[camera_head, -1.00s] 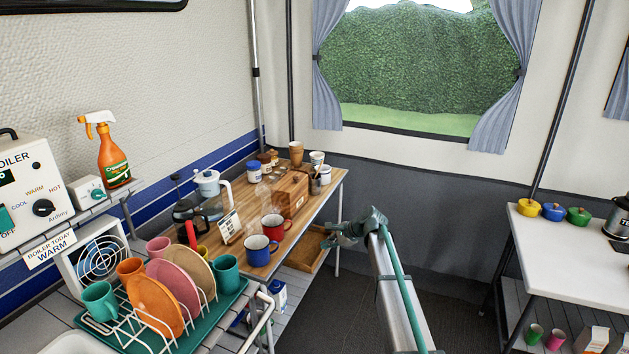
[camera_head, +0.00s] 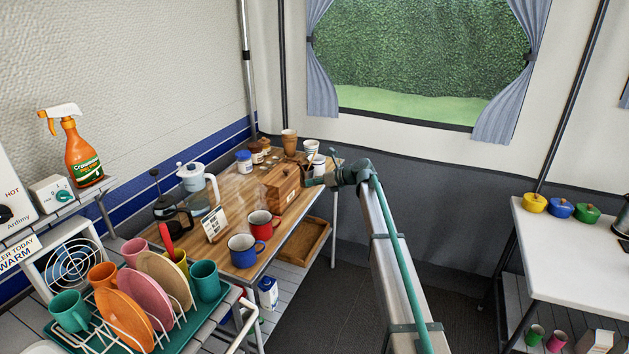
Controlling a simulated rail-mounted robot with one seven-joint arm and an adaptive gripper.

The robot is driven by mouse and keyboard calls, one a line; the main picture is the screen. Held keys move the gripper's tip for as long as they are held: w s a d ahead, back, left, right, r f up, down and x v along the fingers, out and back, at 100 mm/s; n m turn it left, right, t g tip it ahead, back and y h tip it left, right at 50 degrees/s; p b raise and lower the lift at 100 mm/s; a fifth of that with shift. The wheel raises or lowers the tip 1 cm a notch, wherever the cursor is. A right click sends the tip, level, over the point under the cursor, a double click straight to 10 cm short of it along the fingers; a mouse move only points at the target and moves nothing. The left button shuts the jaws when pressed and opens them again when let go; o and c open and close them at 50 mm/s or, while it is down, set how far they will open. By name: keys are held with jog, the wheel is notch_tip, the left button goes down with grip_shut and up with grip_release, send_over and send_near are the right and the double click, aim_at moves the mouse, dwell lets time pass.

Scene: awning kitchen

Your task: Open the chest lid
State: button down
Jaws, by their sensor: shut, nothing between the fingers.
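The wooden chest (camera_head: 280,187) is a small brown box on the wooden table, towards its right edge. Its lid looks down, though the far side is partly hidden. I cannot tell whether the fingertips touch the chest.
A red mug (camera_head: 262,224) and a blue mug (camera_head: 245,250) stand in front of the chest. A small sign (camera_head: 214,224) and a French press (camera_head: 172,218) are to the left. Cups and jars stand behind. A wooden tray (camera_head: 304,241) sits on the shelf below. A dish rack (camera_head: 200,320) fills the front left.

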aim_at(287, 176)
jog(key=p+x, duration=0.1)
jog(key=x, duration=0.6)
jog(key=shift+w, duration=0.1)
jog(key=shift+w+a+r+p, duration=0.2)
jog(key=shift+w+r, duration=0.1)
jog(key=shift+r, duration=0.25)
jog(key=shift+w+a+r+p, duration=0.2)
jog(key=shift+w+r, duration=0.1)
jog(key=shift+r, duration=0.25)
jog(key=shift+w+a+r, duration=0.25)
jog(key=shift+a+r, duration=0.05)
jog(key=shift+r, duration=0.15)
